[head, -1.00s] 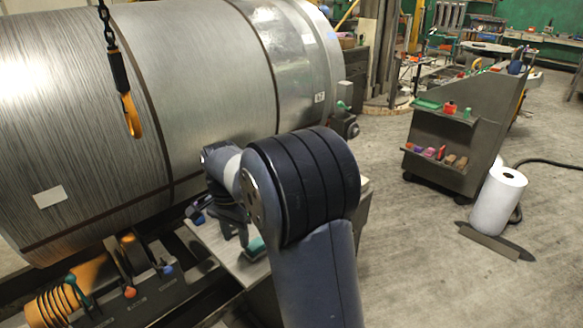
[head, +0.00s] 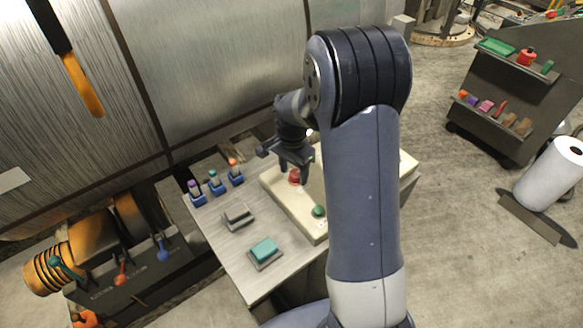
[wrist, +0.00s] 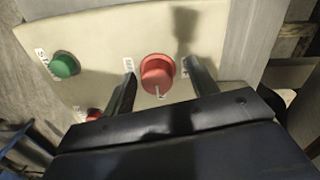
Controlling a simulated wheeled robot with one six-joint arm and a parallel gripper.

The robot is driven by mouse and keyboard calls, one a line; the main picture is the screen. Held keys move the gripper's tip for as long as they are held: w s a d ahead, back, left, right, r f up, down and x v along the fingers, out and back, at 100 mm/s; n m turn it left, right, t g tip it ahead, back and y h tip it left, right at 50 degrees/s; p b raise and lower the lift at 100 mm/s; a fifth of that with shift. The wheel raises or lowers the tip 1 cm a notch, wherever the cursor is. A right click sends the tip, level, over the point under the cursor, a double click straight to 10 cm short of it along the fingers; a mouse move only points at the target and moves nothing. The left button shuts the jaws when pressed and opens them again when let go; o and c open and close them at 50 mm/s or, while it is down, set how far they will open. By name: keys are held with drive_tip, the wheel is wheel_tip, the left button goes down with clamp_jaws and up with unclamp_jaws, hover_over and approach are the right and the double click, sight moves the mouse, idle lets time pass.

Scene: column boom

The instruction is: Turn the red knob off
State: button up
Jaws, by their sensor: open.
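The red knob (wrist: 158,73) is on a cream control panel (wrist: 100,30) in the wrist view. It is round, with a small pale mark near its lower edge. In the head view the red knob (head: 294,177) shows just below my gripper (head: 296,162), on the cream box on the bench. My gripper (wrist: 163,84) is open in the wrist view, with one finger on each side of the knob. The fingers look apart from it; I cannot tell how far above the panel they are.
A green button (wrist: 65,65) sits left of the knob, and another red control (wrist: 93,114) is partly hidden by my gripper. On the bench (head: 235,262) stand a teal block (head: 263,249), a grey block (head: 238,212) and small blue-based switches (head: 215,183).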

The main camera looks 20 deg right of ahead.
drive_tip(key=shift+s+d+f, duration=0.1)
drive_tip(key=shift+d+f, duration=0.05)
drive_tip(key=shift+d, duration=0.15)
drive_tip(key=shift+c, duration=0.5)
drive_tip(key=shift+d, duration=0.15)
drive_tip(key=c, duration=0.9)
drive_tip(key=shift+o, duration=0.2)
